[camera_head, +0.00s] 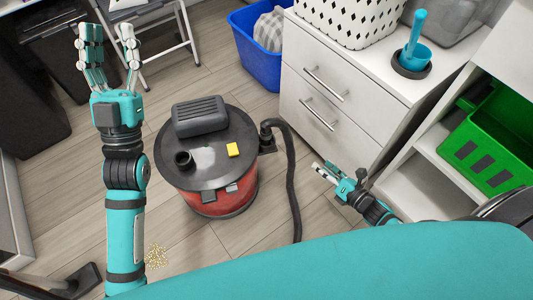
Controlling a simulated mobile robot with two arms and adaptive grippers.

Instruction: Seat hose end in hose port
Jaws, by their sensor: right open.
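A shop vacuum with a red drum (207,200) and a dark grey lid (215,178) stands on the floor in the middle. A short open black pipe stub (184,160) stands up on the lid's left part. A black corrugated hose (292,180) runs from a black fitting (267,137) at the drum's right side down to the floor. I cannot tell whether that fitting is joined to the drum or only beside it. My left gripper (108,35) is open and empty, up and left of the vacuum. My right gripper (320,171) is open and empty, right of the hose.
A yellow block (233,149) and a dark grey housing (200,116) sit on the lid. A white drawer cabinet (325,105) stands right, with a green crate (495,140) on a shelf beyond. A blue bin (256,53) is behind. Spilled kibble (155,256) lies on the floor.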

